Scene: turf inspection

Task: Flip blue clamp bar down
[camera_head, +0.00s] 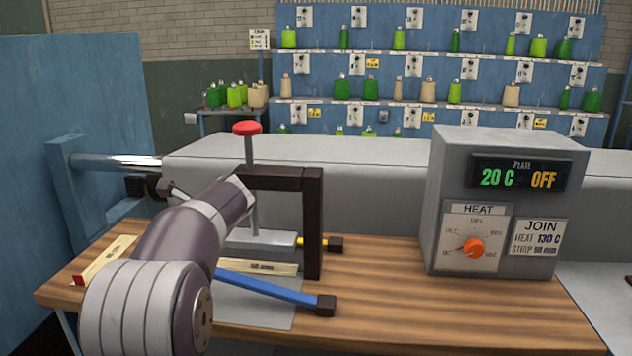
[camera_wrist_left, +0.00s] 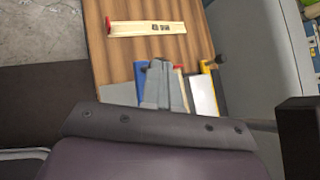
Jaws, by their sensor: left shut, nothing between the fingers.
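The blue clamp bar (camera_head: 268,287) shows in the head view as a low, slanting bar with a black end block (camera_head: 326,305) over a grey plate on the bench. My left arm hides its other end. In the left wrist view part of the blue bar (camera_wrist_left: 141,79) shows just left of the fingers. My left gripper (camera_wrist_left: 158,70) is shut and empty there, its tips close beside the blue bar. I cannot tell whether they touch. In the head view my own arm mostly hides the fingers. My right gripper is not in view.
A dark frame (camera_head: 313,225) and red-topped press (camera_head: 247,129) stand by the plate. A yellow bar (camera_head: 316,242) lies behind. Marked strips, one left (camera_wrist_left: 147,28), lie on the bench (camera_head: 400,315). A grey heat control box (camera_head: 505,200) stands right. The front right bench is clear.

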